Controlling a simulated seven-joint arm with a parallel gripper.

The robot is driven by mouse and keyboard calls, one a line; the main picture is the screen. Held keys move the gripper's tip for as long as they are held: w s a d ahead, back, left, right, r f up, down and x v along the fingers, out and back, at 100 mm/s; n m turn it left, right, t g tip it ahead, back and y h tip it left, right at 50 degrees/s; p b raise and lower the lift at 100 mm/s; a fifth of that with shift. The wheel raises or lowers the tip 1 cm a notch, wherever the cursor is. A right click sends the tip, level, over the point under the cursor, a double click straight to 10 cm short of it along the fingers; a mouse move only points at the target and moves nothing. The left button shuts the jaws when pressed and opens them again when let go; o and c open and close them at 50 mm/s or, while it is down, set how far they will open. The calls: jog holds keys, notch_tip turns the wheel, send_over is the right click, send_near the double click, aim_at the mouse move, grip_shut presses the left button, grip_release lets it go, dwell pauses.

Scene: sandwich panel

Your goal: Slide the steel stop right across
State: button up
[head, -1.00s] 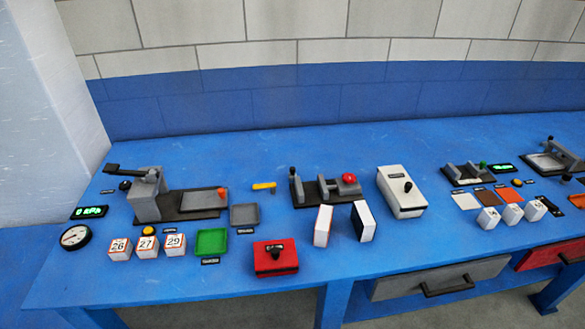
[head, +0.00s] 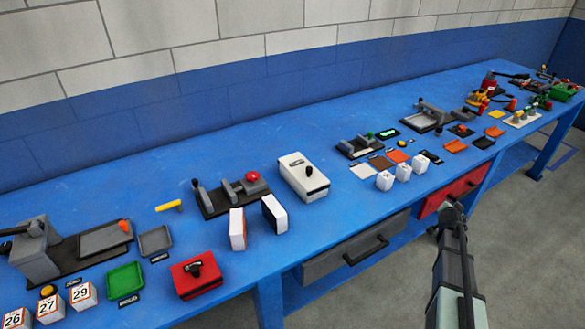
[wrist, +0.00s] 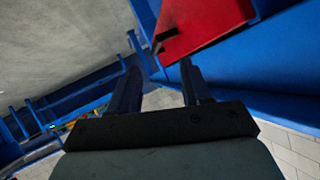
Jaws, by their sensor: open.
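I cannot tell for sure which part is the steel stop. Grey metal pieces stand on several dark fixtures along the blue bench. One is the fixture with a red button (head: 222,205), one is the small fixture with a green knob (head: 352,148), and one is the larger grey fixture (head: 424,121) further right. My gripper (head: 451,207) is in front of the bench by the red drawer, apart from all these fixtures. In the wrist view my gripper (wrist: 158,72) is open with nothing between its fingers.
The red drawer (head: 450,196) is beside my gripper and also shows in the wrist view (wrist: 200,22). A grey drawer (head: 335,262) is left of it. White blocks (head: 402,171) stand near the bench's front edge. A white box (head: 303,177) stands mid-bench. The bench's back strip is mostly clear.

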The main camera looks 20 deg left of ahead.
jog(key=w+d+r+t, duration=0.25)
jog(key=w+r, duration=0.25)
jog(key=r, duration=0.4)
jog(key=w+a+r+n+t+y, duration=0.1)
jog(key=w+a+r, duration=0.2)
jog(key=a+r, duration=0.25)
jog(key=w+a+r+n+t, duration=0.1)
jog(key=w+a+r+t, duration=0.2)
jog(key=r, duration=0.4)
jog(key=w+a+f+n+g+y, duration=0.1)
jog(key=w+a+g, duration=0.15)
jog(key=a, duration=1.25)
jog(key=w+a+f+n+g+y, duration=0.15)
jog(key=a+g, duration=0.25)
jog(key=a, duration=1)
jog(key=s+a+r+n+g+y, duration=0.1)
jog(key=s+a+g, duration=0.1)
jog(key=a, duration=0.8)
jog(key=s+a+n+g+y, duration=0.1)
jog(key=s+a, duration=0.2)
jog(key=a, duration=0.6)
notch_tip(320, 180, up, 6)
jog(key=r+n+g+h, duration=0.1)
jog(key=n+g, duration=0.7)
jog(key=g, duration=0.1)
send_over(194, 180)
jog(key=shift+m, duration=0.25)
notch_tip(194, 180, down, 14)
jog(key=shift+r, duration=0.1)
